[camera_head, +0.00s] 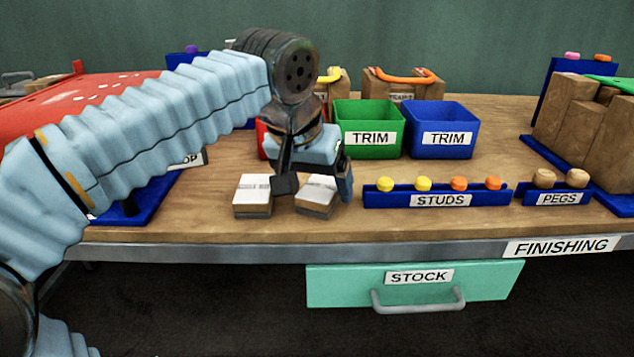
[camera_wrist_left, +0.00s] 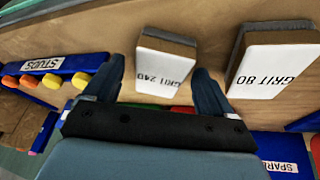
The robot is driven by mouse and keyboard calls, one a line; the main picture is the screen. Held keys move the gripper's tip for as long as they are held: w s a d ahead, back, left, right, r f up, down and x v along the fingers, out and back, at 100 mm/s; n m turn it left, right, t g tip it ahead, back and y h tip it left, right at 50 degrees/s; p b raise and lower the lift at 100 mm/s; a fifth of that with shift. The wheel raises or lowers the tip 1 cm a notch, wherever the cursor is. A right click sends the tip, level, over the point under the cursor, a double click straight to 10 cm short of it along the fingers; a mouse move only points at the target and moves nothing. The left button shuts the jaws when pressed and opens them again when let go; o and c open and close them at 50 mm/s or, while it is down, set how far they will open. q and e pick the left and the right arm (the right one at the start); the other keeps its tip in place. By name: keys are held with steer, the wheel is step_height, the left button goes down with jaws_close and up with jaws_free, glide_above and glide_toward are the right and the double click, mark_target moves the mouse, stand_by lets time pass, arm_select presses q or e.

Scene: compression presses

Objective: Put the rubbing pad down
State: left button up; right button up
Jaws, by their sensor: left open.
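Two rubbing pads with white labelled tops lie on the wooden bench near its front edge. The GRIT 240 pad (camera_head: 316,196) is the right one in the head view. In the wrist view, the GRIT 240 pad (camera_wrist_left: 165,65) lies between and just beyond the fingertips. The GRIT 80 pad (camera_head: 252,196) is to its left; in the wrist view, the GRIT 80 pad (camera_wrist_left: 272,70) is outside the fingers. My left gripper (camera_head: 315,182) is open, pointing down over the GRIT 240 pad, with a finger on either side; I cannot tell whether they touch it. My right gripper is not in view.
A blue STUDS rack (camera_head: 437,197) stands just right of the gripper, with a PEGS rack (camera_head: 552,196) beyond. Green (camera_head: 367,129) and blue (camera_head: 443,129) TRIM bins stand behind. A STOCK drawer (camera_head: 340,284) is below the bench edge. The bench front around the pads is clear.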

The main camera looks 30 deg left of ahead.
arm_select(q)
steer(key=shift+r, duration=0.15)
steer(key=p+v, duration=0.2)
steer(key=v, duration=0.9)
steer(key=shift+s+r, duration=0.2)
steer(key=shift+r, duration=0.15)
